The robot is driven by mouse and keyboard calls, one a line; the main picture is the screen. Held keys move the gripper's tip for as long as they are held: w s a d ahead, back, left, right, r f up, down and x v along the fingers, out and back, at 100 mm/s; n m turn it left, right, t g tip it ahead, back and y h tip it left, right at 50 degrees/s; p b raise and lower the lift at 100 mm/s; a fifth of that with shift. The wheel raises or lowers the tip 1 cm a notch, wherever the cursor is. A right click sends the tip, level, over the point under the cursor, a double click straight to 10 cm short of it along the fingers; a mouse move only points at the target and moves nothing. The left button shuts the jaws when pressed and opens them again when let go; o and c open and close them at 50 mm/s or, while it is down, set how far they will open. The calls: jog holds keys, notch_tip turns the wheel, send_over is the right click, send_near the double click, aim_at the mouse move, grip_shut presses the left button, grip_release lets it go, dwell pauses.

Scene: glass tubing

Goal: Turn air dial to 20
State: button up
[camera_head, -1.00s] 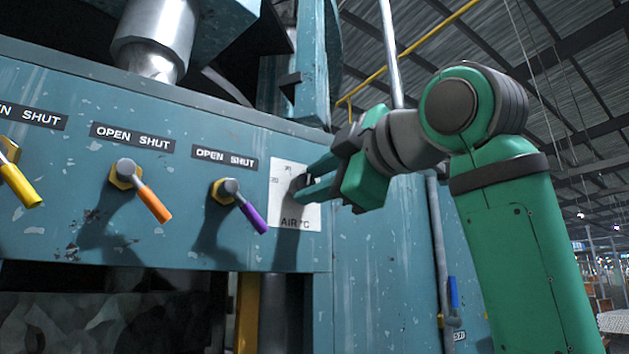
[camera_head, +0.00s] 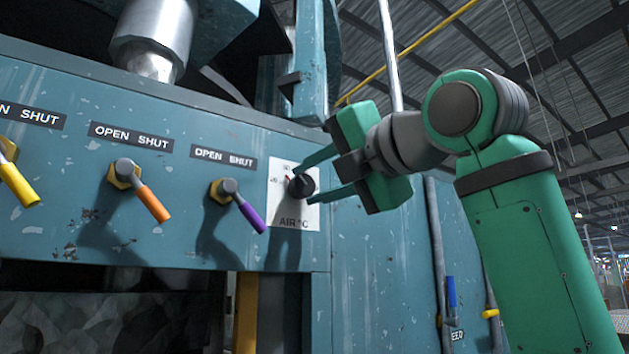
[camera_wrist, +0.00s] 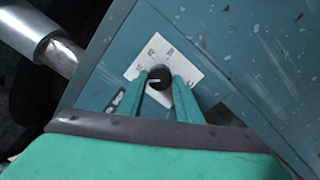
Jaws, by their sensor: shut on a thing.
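The air dial (camera_head: 302,187) is a round black knob on a white plate (camera_head: 286,222) marked "AIR °C", on the teal panel. In the wrist view the dial (camera_wrist: 159,77) shows a pale pointer line toward the picture's left; scale numbers stand on the plate around it, too small to read surely. My gripper (camera_head: 306,184) has its green fingers on either side of the knob, one above and one below in the head view, and is shut on it. The wrist view also shows my gripper's fingers (camera_wrist: 160,84) flanking the knob.
Levers with purple (camera_head: 250,215), orange (camera_head: 152,203) and yellow (camera_head: 18,184) handles stick out left of the dial under "OPEN SHUT" labels. A metal pipe (camera_head: 440,250) stands to the right. The panel right of the plate is bare.

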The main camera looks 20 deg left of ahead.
jog(key=n, duration=0.6)
jog(key=shift+w, duration=0.1)
dwell(0.6)
jog(key=o, duration=1)
jog(key=shift+o, duration=0.2)
jog(key=v, duration=1)
jog(key=shift+d, duration=0.35)
